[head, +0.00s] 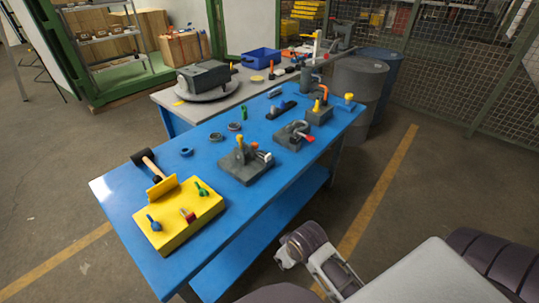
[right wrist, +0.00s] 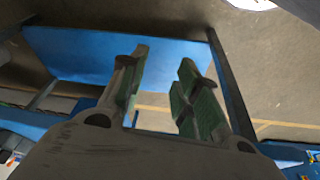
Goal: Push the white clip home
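A small white clip (head: 263,156) shows in the head view at the right side of a dark grey fixture (head: 245,168) on the blue table. The fixture also carries a yellow-topped peg and an orange part. How far in the clip sits is too small to tell. My right gripper (right wrist: 162,85) is open and empty in the right wrist view, its two green-padded fingers apart. Part of that arm's end shows low in the head view, beside the table's right side and well away from the clip. My left gripper is not in view.
On the blue table (head: 120,205) are a yellow block (head: 180,226) with coloured pegs, a black mallet (head: 147,163) and other grey fixtures (head: 294,134). A blue lower shelf (head: 240,245) juts below.

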